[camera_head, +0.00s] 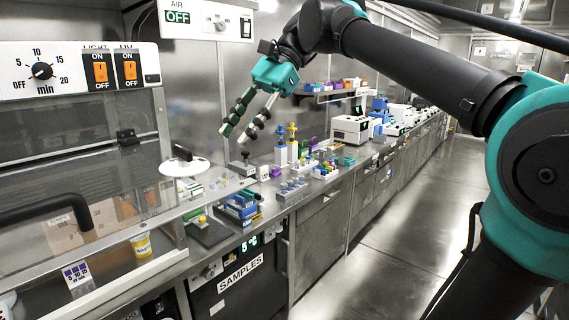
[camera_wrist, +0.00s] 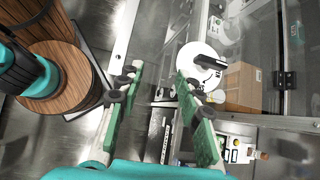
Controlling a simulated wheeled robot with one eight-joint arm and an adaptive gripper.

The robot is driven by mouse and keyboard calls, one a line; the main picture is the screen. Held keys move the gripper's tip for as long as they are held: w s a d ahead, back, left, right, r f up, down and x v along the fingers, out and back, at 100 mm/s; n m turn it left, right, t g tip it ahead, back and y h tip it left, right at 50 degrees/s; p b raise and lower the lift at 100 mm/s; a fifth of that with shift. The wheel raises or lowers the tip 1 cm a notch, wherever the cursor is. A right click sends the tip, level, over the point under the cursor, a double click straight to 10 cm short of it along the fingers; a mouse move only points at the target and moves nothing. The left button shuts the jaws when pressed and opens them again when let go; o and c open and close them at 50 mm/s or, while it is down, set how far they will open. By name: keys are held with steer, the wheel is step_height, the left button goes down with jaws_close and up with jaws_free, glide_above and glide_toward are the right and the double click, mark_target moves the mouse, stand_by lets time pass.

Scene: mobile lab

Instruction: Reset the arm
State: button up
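My gripper (camera_head: 235,134) is raised in front of the back wall, above the left bench. Its two dark green and grey fingers point down and to the left. In the wrist view my gripper (camera_wrist: 158,76) shows its fingers well apart with nothing between them. The fingers touch nothing that I can see. My teal and black arm reaches in from the right of the head view.
A glass-fronted cabinet (camera_head: 80,160) stands at left. A white round lid-like object (camera_head: 185,167) is below the gripper. Blue racks (camera_head: 240,206) and small bottles crowd the bench. A white instrument (camera_head: 350,130) stands farther back. The aisle floor (camera_head: 410,230) is clear.

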steer(key=w+d+f+n+t+h, duration=0.1)
steer(key=w+d+f+t, duration=0.2)
steer(key=f, duration=0.7)
steer(key=w+d+f+n+t+h, duration=0.1)
steer(key=w+d+f, duration=0.2)
steer(key=d+f, duration=0.5)
steer(key=w+d+f+n+t+h, duration=0.1)
steer(key=w+d+f+t, duration=0.15)
steer(key=f, duration=0.95)
steer(key=s+d+f+n+t+h, duration=0.1)
steer(key=s+d+f+n, duration=0.1)
steer(key=d+f, duration=0.5)
steer(key=s+d+f+n+t+h, duration=0.2)
steer(key=s+d+f, duration=0.2)
steer(key=d+f, duration=0.3)
step_height(320, 180, down, 5)
steer(key=shift+s+h, duration=0.15)
steer(key=shift+h, duration=0.15)
